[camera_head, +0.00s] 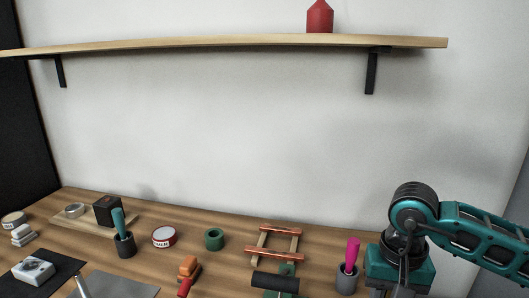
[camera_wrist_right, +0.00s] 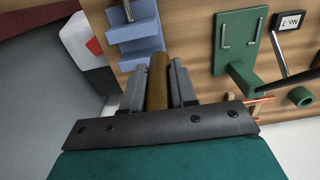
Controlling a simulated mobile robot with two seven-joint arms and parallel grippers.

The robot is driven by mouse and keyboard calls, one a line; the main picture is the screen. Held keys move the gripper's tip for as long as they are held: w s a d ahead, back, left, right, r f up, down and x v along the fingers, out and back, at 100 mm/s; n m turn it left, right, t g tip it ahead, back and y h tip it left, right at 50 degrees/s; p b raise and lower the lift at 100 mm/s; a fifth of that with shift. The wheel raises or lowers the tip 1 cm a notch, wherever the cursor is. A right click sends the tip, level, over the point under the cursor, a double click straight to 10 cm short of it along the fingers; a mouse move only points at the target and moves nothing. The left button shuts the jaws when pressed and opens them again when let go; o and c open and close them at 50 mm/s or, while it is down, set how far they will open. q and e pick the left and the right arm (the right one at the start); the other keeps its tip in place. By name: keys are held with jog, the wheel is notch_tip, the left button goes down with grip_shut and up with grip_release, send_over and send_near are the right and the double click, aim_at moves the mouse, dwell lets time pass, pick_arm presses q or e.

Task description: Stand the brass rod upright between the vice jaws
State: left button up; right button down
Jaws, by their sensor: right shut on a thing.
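In the right wrist view my right gripper (camera_wrist_right: 155,72) is shut on the brass rod (camera_wrist_right: 158,84), a dull brown-gold cylinder between its two grey fingers. The rod's far end points toward a blue stepped block (camera_wrist_right: 122,36) with a grey metal part, which may be the vice. I cannot tell whether rod and block touch. The block is cut off by the top edge. In the head view my right arm comes in at the right, but its gripper does not show. My left gripper is in neither view.
The wooden bench (camera_head: 330,245) holds a copper-railed frame (camera_head: 275,230), a green ring (camera_head: 214,239), a tape roll (camera_head: 163,237) and cups with pink (camera_head: 351,254) and teal (camera_head: 118,222) handles. In the wrist view, a green plate (camera_wrist_right: 240,38) lies beside the block. A shelf (camera_head: 220,42) hangs above.

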jog(key=shift+a+r+n+p, duration=0.25)
jog(key=shift+r+n, duration=0.15)
jog(key=shift+r, duration=0.15)
jog(key=shift+a+r+n+p, duration=0.1)
jog(key=shift+a+r+n, duration=0.15)
jog(key=shift+r+n, duration=0.25)
jog(key=shift+p, duration=0.35)
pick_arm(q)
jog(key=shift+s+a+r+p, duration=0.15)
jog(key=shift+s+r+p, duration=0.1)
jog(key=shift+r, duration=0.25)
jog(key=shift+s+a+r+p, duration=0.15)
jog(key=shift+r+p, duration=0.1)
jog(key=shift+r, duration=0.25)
pick_arm(e)
jog(key=d+f+m, duration=0.4)
jog(key=d+m, duration=0.1)
jog(key=d, duration=0.1)
jog(key=shift+w+d+f+m, duration=0.15)
jog(key=shift+d+m, duration=0.05)
jog(key=shift+m, duration=0.2)
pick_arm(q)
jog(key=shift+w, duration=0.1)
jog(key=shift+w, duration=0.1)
